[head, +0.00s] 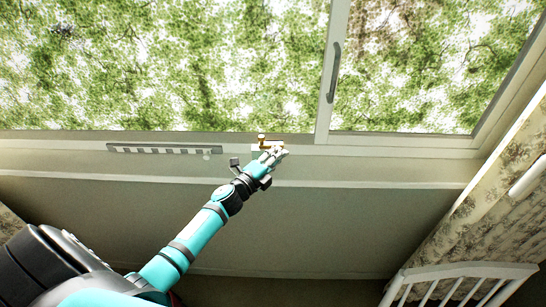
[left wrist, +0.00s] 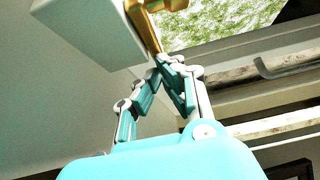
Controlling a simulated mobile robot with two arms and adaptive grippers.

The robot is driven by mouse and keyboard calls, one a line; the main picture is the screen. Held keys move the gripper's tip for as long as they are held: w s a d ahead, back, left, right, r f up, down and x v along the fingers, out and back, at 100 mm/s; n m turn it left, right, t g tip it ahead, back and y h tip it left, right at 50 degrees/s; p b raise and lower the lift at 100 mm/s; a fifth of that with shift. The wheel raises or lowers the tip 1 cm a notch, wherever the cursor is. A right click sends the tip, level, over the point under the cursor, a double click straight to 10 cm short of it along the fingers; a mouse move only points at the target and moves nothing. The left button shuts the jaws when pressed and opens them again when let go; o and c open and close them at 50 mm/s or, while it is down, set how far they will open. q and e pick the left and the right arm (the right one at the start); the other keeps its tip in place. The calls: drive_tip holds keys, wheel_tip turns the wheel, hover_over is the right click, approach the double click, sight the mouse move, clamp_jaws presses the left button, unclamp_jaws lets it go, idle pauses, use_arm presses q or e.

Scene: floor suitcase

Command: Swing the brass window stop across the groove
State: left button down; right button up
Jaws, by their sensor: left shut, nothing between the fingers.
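The brass window stop (head: 263,141) sits on a small white block at the window's lower frame, left of the upright post. In the left wrist view the brass bar (left wrist: 143,22) runs down along the white block (left wrist: 85,32) towards my fingertips. My left gripper (head: 281,151) is shut and empty at the right end of the block. In the left wrist view its fingertips (left wrist: 168,62) are right by the lower end of the brass bar; I cannot tell whether they touch. The gripper partly hides the stop in the head view. My right gripper is not in view.
The sliding window has a dark handle (head: 334,72) on its upright post. A grey slotted strip (head: 165,149) lies on the sill to the left. A floral curtain (head: 490,215) hangs at the right, above a white slatted rail (head: 460,272). The wall below the sill is clear.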

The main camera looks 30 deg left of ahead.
use_arm(q)
drive_tip(key=shift+w+d+f, duration=0.1)
drive_tip(key=shift+w, duration=0.05)
drive_tip(key=n+y, duration=0.1)
drive_tip(key=n+y+b, duration=0.1)
drive_tip(key=y+b, duration=0.1)
drive_tip(key=y, duration=0.1)
drive_tip(key=shift+w+d+f+n, duration=0.1)
drive_tip(key=shift+w+d+n, duration=0.15)
drive_tip(key=shift+n, duration=0.15)
drive_tip(key=shift+w+n+y+b, duration=0.2)
drive_tip(key=shift+n+y+b, duration=0.4)
drive_tip(key=shift+y, duration=0.4)
drive_tip(key=shift+w+a+n+y+b, duration=0.1)
drive_tip(key=shift+w+n+y+b, duration=0.15)
drive_tip(key=shift+y+b, duration=0.3)
drive_tip(key=shift+w+b, duration=0.15)
drive_tip(key=shift+b, duration=0.15)
drive_tip(key=shift+w+r, duration=0.2)
drive_tip(key=shift+w, duration=0.2)
drive_tip(key=shift+f+b, duration=0.1)
drive_tip(key=shift+b, duration=0.2)
